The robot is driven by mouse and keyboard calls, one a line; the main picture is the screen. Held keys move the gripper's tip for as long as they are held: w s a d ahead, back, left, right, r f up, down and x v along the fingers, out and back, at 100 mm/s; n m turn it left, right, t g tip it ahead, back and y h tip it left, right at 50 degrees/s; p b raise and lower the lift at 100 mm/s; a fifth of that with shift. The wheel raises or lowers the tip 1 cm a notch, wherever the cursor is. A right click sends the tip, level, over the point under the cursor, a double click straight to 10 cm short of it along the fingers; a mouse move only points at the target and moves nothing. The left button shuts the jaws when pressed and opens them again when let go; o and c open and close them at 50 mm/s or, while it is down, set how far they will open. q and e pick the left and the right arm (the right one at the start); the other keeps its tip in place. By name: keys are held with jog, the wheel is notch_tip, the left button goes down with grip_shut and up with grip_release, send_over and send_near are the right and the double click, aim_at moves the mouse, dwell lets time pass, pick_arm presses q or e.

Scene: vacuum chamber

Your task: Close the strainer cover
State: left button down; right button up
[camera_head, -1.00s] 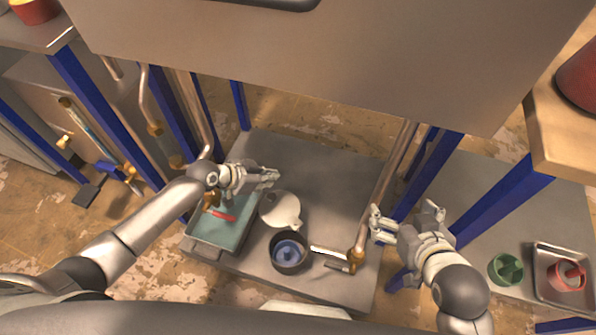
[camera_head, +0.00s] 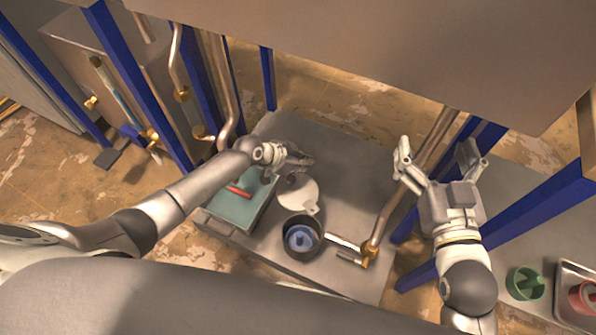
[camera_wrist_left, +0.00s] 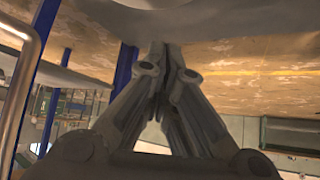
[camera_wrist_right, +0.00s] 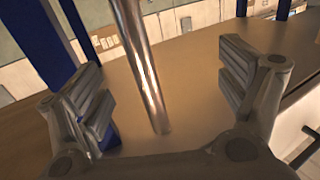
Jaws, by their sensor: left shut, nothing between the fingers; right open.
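The strainer (camera_head: 302,250) is a dark round cup with a blue piece inside, low over the grey table. Its mouth shows uncovered. The pale round cover (camera_head: 299,193) stands open beside it, on the far side. My left gripper (camera_head: 309,161) is shut and empty, just beyond the cover; contact cannot be told. Its closed fingers also show in the left wrist view (camera_wrist_left: 167,55), under a blurred pale surface. My right gripper (camera_head: 436,147) is open and empty, to the right of the strainer and well apart from it. The right wrist view shows its spread fingers (camera_wrist_right: 170,85).
A metal pipe (camera_head: 408,185) rises between the strainer and my right arm, with a brass fitting (camera_head: 370,255) at its foot. A teal tray (camera_head: 235,210) with a red-handled tool lies left of the cover. Blue posts and a large metal chamber (camera_head: 400,50) stand beyond.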

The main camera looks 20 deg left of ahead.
aim_at(298, 180)
pick_arm(q)
jog(key=f, duration=0.1)
jog(key=f+b, duration=0.1)
jog(key=shift+s+a+f, duration=0.25)
jog(key=shift+a+f, duration=0.1)
jog(key=shift+f, duration=0.05)
jog(key=shift+s+a, duration=0.35)
jog(key=shift+s, duration=0.05)
pick_arm(e)
notch_tip(298, 180, up, 7)
jog(key=s+t+y, duration=0.1)
jog(key=t, duration=0.3)
jog(key=shift+a+y, duration=0.4)
jog(key=shift+r, duration=0.1)
